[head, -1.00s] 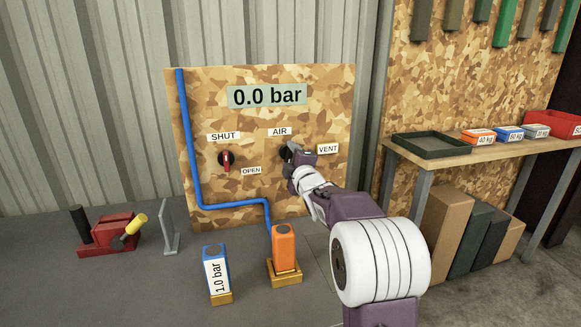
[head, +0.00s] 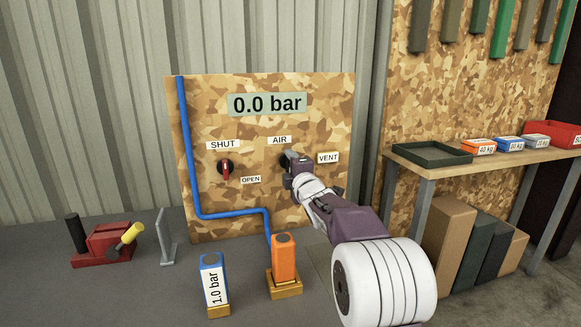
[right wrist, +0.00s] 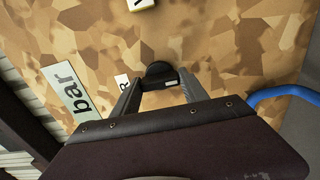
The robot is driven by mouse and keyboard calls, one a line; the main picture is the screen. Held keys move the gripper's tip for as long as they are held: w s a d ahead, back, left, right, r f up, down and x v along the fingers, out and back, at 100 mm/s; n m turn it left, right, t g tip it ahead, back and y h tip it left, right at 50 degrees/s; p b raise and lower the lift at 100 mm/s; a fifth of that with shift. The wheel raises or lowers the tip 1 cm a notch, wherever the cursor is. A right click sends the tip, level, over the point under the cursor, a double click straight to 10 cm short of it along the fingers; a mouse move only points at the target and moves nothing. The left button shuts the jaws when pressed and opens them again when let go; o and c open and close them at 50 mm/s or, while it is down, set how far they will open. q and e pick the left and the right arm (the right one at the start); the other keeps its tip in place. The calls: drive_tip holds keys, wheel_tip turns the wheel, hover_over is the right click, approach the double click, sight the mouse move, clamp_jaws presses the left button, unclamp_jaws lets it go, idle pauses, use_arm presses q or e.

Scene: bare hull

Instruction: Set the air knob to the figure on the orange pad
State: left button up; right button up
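The board (head: 225,130) carries a display (head: 267,104) reading 0.0 bar. The dark air knob (head: 285,159) sits under the AIR label, partly hidden by my right gripper (head: 292,163). In the right wrist view the black knob (right wrist: 158,72) lies between the two spread fingertips (right wrist: 160,84); contact is not clear. The orange pad (head: 284,258) stands upright on a yellowish base below the board; no figure shows on its visible faces. A blue-edged pad (head: 213,282) beside it reads 1.0 bar. My left gripper is not in view.
A red-handled valve (head: 226,169) sits left of the knob, between SHUT and OPEN labels. A VENT label (head: 328,158) is close right of my gripper. A blue pipe (head: 187,150) runs down the board. A red device (head: 103,244) stands left; a shelf (head: 450,165) stands right.

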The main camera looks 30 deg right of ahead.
drive_tip(key=o, duration=0.4)
drive_tip(key=shift+c, duration=0.2)
drive_tip(key=v, duration=0.9)
